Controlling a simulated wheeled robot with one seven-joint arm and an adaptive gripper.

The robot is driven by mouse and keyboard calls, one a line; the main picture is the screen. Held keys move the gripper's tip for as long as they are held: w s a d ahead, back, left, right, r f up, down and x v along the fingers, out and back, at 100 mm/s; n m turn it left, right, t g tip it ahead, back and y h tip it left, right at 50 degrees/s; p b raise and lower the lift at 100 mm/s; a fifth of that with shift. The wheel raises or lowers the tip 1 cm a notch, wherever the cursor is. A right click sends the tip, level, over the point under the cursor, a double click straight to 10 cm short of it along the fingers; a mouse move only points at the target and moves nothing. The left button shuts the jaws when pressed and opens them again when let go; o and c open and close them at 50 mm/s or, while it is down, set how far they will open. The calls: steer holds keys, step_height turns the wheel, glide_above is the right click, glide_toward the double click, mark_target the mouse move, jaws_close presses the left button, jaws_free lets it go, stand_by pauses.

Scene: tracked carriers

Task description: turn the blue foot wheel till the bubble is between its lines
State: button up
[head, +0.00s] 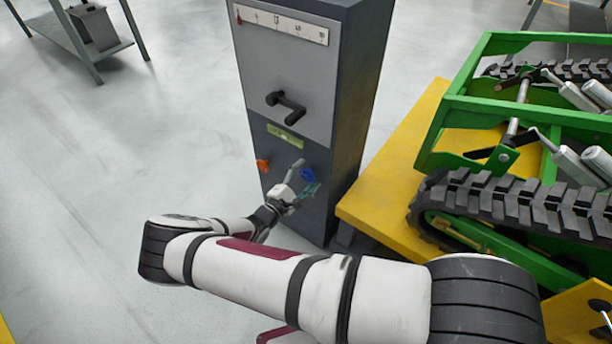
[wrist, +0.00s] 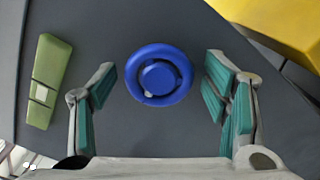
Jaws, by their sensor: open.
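The blue foot wheel (head: 306,174) is on the lower front of a grey cabinet. In the wrist view the wheel (wrist: 159,74) is a round blue disc with a raised hub and a small pale mark at its lower left. My gripper (wrist: 157,82) is open, with one teal-padded finger on each side of the wheel and a gap to both. In the head view my gripper (head: 300,180) is at the cabinet front by the wheel.
An orange wheel (head: 262,165) is left of the blue one. A black crank handle (head: 286,106) and a white scale (head: 282,24) are higher on the cabinet (head: 355,90). A yellow platform (head: 395,165) with a green tracked carrier (head: 480,120) stands close on the right. Open floor lies left.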

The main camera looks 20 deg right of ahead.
steer(key=v, duration=1.1)
steer(key=shift+s+a, duration=0.2)
steer(key=shift+a, duration=0.1)
steer(key=s+d+r+m+g+y, duration=0.25)
steer(key=s+r+m+g, duration=0.2)
steer(key=r, duration=0.65)
steer(key=s+d+r+m+g+y, duration=0.25)
steer(key=d+r+g, duration=0.2)
steer(key=r, duration=0.55)
steer(key=s+d+r+m+g+y, duration=0.2)
steer(key=s+r+m+g, duration=0.25)
steer(key=r, duration=0.65)
steer(key=s+r+m+t+y, duration=0.15)
steer(key=s+r, duration=0.25)
steer(key=s, duration=0.4)
steer(key=s+d+r+t+y, duration=0.1)
steer(key=s+r+y, duration=0.25)
steer(key=s, duration=0.35)
steer(key=s+r+m+t+y, duration=0.15)
steer(key=s+r, duration=0.25)
steer(key=s, duration=0.4)
step_height(320, 180, up, 20)
steer(key=t+y+p, duration=0.1)
steer(key=t+p, duration=0.2)
steer(key=p, duration=1.5)
steer(key=shift+a+f+n, duration=0.1)
steer(key=shift+a+n, duration=0.05)
steer(key=shift+n, duration=0.1)
steer(key=shift+c, duration=0.6)
